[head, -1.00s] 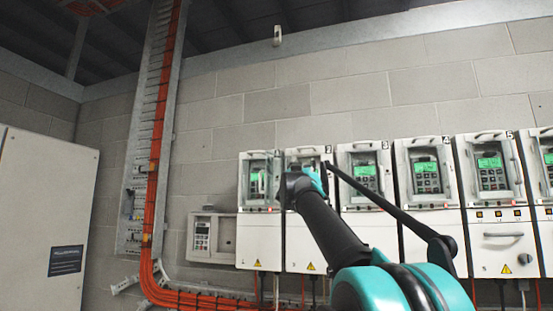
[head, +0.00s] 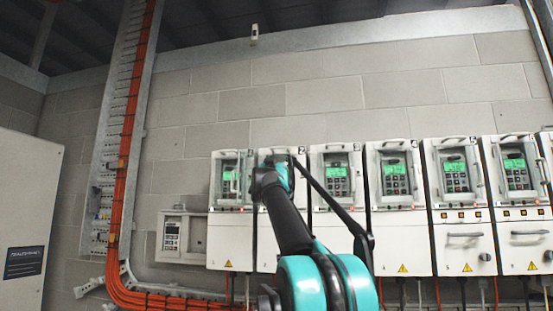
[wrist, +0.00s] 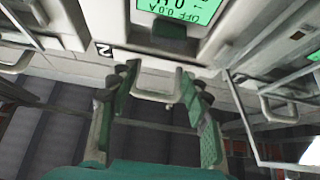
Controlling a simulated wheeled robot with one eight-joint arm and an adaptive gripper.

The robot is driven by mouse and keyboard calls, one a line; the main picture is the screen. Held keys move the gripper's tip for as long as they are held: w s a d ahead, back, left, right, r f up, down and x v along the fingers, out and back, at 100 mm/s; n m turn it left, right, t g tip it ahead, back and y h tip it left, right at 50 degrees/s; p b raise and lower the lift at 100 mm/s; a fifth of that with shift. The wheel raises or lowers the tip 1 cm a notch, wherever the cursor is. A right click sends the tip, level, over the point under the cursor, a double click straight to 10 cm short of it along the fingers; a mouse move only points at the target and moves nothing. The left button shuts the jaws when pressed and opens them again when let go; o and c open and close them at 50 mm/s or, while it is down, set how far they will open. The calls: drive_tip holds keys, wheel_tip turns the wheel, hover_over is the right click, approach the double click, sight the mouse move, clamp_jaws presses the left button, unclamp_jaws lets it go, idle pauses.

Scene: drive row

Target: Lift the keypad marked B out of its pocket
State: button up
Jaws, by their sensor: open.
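No letter B is legible on any keypad. Drive keypads with green displays show in the row on units 3 (head: 337,178), 4 (head: 395,178) and 5 (head: 455,174). My gripper (head: 275,178) is in front of unit 2 and, with my arm, hides most of its front. In the wrist view my gripper (wrist: 160,88) is open, with a finger either side of a pale looped handle (wrist: 157,97) beside the number 2. I cannot tell whether the fingers touch it. Part of a green display (wrist: 182,8) reading OFF 0.0A shows beyond, inverted.
A small grey box with a keypad (head: 172,236) is on the wall at lower left. Orange cables run down a tray (head: 112,150) and along below the units. A pale cabinet (head: 28,190) stands far left. Neighbouring handles (wrist: 283,110) lie close beside my gripper.

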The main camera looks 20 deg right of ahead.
drive_tip(key=shift+w+d+f, duration=0.1)
drive_tip(key=shift+w+d, duration=0.35)
drive_tip(key=shift+w, duration=0.2)
drive_tip(key=shift+w+d, duration=0.45)
drive_tip(key=shift+w, duration=0.15)
drive_tip(key=shift+w+d+f, duration=0.1)
drive_tip(key=shift+w+f, duration=0.1)
drive_tip(key=shift+f, duration=1.6)
drive_tip(key=shift+c, duration=0.5)
drive_tip(key=c, duration=0.9)
drive_tip(key=shift+o, duration=0.2)
drive_tip(key=shift+r, duration=0.15)
